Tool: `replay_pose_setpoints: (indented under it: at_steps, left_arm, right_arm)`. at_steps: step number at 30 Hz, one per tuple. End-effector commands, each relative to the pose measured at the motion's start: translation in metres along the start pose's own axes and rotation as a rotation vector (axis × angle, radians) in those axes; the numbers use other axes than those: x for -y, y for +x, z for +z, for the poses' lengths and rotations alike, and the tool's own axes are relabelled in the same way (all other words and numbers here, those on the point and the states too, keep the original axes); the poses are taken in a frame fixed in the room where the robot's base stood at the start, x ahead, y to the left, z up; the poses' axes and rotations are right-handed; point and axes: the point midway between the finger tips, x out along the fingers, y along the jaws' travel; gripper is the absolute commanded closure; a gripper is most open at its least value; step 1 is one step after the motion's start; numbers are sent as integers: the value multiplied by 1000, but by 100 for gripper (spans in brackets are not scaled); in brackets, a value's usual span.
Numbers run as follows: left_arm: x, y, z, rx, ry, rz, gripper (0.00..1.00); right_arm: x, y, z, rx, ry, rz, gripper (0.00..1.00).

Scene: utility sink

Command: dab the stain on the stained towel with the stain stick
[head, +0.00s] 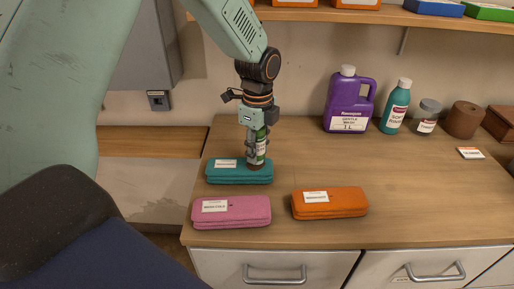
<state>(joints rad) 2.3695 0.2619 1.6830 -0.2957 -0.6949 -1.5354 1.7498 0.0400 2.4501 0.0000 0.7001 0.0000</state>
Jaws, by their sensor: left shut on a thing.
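My left gripper (256,134) comes down from above and is shut on an upright green stick with a white label (260,150), which looks like the stain stick. Its dark brown lower end is at the top of a teal folded bundle (226,177), seemingly touching it; I cannot tell for sure. A pink folded bundle (243,217) lies in front, and an orange one (340,205) lies to the right. Each bundle carries a white label too small to read surely. No stain shows clearly on any bundle; the stick and gripper hide part of the teal one. My right gripper is out of view.
On the wooden counter (420,190), a purple jug (347,98), a green bottle (396,105), a lidded jar (427,116) and a brown roll (464,120) stand at the back right. A small label card (470,153) lies before them. The counter's right front is clear.

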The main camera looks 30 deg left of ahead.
Motion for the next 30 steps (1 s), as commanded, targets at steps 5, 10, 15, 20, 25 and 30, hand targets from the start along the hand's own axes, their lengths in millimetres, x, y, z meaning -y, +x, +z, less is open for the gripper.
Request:
replay_pose_setpoints:
  at_steps: [5, 10, 15, 20, 25, 30]
  left_arm:
    - [0, 0, 0, 0, 0, -1, 97]
    - [0, 0, 0, 0, 0, 0, 97]
    - [0, 1, 0, 0, 0, 0, 97]
    - [0, 3, 0, 0, 0, 0, 97]
    - [0, 4, 0, 0, 0, 0, 97]
    - [0, 6, 0, 0, 0, -1, 97]
  right_arm:
    - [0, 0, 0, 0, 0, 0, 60]
    - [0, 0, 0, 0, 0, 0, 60]
    - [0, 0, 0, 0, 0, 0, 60]
    - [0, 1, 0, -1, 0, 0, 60]
    - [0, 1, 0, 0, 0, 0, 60]
    - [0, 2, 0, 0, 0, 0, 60]
